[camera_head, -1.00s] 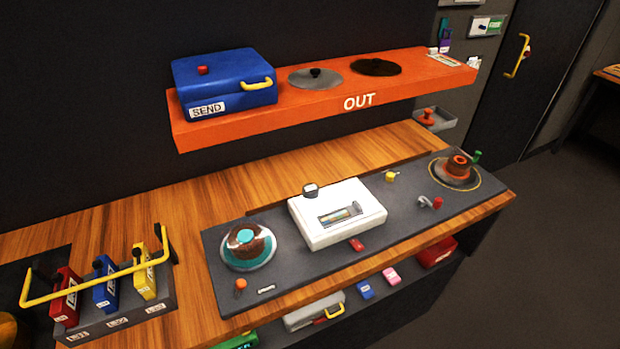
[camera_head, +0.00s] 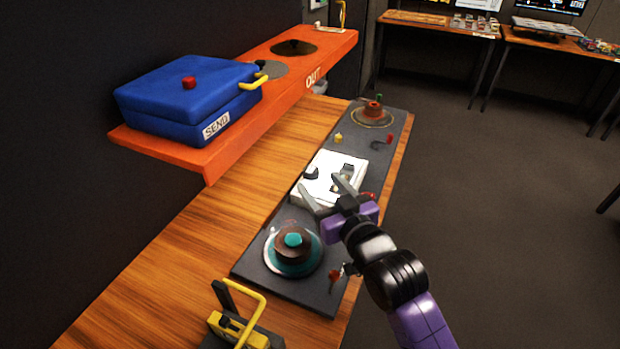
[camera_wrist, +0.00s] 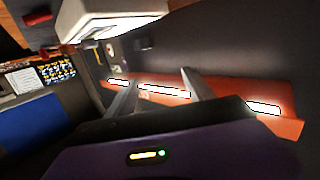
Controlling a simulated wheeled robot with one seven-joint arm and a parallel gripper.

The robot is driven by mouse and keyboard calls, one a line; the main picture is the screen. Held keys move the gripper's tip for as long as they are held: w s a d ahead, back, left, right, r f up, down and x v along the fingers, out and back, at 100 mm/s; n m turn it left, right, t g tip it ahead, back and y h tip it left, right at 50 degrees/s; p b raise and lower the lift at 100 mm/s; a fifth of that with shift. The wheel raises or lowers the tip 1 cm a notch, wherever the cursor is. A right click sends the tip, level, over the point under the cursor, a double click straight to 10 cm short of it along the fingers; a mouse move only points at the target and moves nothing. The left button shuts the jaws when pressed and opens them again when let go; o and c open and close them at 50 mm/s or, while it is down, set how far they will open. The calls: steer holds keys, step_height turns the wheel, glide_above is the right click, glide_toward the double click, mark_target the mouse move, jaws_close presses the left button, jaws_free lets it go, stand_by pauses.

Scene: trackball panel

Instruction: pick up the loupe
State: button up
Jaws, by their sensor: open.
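The white box (camera_head: 323,190) sits on the dark panel (camera_head: 262,262). A small dark piece (camera_head: 311,173) at the box's left edge may be the loupe, but it is too small to be sure. My gripper (camera_head: 321,184) is open in front of the white box in the head view, with its two grey fingers apart and nothing seen between them. The fingers hide part of the box. In the wrist view my gripper (camera_wrist: 152,78) also shows open and empty, with the white box (camera_wrist: 120,18) beyond it at the top.
A teal-topped trackball (camera_head: 293,246) and an orange-topped one (camera_head: 373,108) sit at the panel's ends. The orange shelf (camera_head: 225,140) overhangs at left, bearing a blue SEND case (camera_head: 175,105). A yellow handle (camera_head: 258,300) stands at the bottom. The floor at right is clear.

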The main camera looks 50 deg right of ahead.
mark_target(314, 178)
steer(key=shift+m+g, duration=0.4)
steer(key=shift+g, duration=0.5)
steer(key=w+d, duration=0.1)
steer(key=w+d+f, duration=0.1)
steer(key=d, duration=0.1)
steer(key=shift+w+d+f, duration=0.1)
steer(key=shift+w+d, duration=0.2)
steer(key=shift+w, duration=0.05)
steer(key=shift+d+f+g, duration=0.2)
steer(key=shift+f+g, duration=0.4)
steer(key=shift+f, duration=0.5)
steer(key=shift+w+d+f, duration=0.1)
steer(key=shift+w+f, duration=0.1)
steer(key=shift+f, duration=0.1)
steer(key=x, duration=0.2)
steer(key=p+x, duration=0.1)
steer(key=x, duration=0.4)
steer(key=shift+w+a+f, duration=0.15)
steer(key=shift+w+a, duration=0.05)
steer(key=shift+a, duration=0.05)
jaws_close()
